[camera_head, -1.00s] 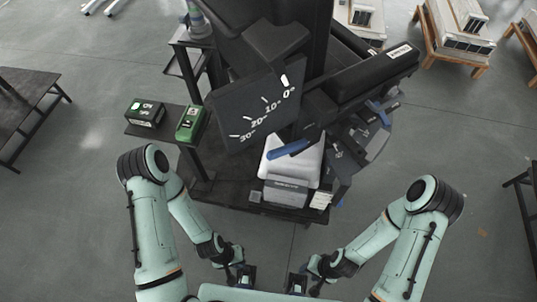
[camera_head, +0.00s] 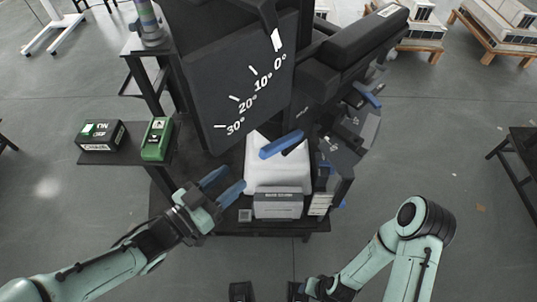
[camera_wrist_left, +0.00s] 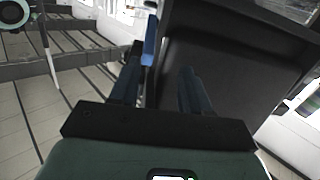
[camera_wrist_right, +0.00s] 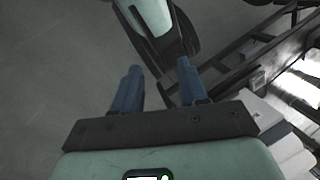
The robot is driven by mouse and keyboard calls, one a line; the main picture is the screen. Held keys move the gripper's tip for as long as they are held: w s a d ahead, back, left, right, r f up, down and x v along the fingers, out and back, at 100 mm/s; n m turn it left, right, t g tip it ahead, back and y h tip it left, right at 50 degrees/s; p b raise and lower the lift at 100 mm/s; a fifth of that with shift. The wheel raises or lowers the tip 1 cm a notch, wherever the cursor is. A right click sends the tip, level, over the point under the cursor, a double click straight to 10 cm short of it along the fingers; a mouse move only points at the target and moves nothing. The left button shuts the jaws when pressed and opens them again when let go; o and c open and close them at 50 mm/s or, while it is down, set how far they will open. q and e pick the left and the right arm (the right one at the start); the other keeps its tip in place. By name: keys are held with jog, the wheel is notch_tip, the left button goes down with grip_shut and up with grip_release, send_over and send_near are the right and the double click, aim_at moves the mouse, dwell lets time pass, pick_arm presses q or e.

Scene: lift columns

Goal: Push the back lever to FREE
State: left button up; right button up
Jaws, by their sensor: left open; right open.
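A blue lever (camera_head: 281,145) sticks out over a white cover at the front of the black machine. Another blue lever (camera_head: 370,95) shows farther back on the machine's right side. I cannot tell from any label which one is the back lever. My left gripper (camera_head: 225,185) is open and empty, left of the white cover and apart from the front lever. In the left wrist view, a blue lever (camera_wrist_left: 149,42) shows beyond the open fingers. My right gripper (camera_wrist_right: 158,85) is open and empty, low near my body, with floor between its fingers.
A dark panel with an angle scale (camera_head: 240,85) stands behind the front lever. A green box (camera_head: 157,139) and a black box marked ON and OFF (camera_head: 101,135) lie on a side shelf at the left. Floor right of the machine (camera_head: 450,150) is clear.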

pick_arm(q)
jog(key=r, duration=0.1)
jog(key=m, duration=0.1)
send_near(283, 140)
jog(key=shift+h, duration=0.4)
jog(key=x, duration=0.7)
jog(key=shift+a+f, duration=0.15)
jog(key=shift+f, duration=0.1)
pick_arm(e)
jog(key=shift+w+d+f, duration=0.1)
jog(key=shift+w+f, duration=0.25)
jog(key=shift+f, duration=0.15)
pick_arm(q)
grip_shut()
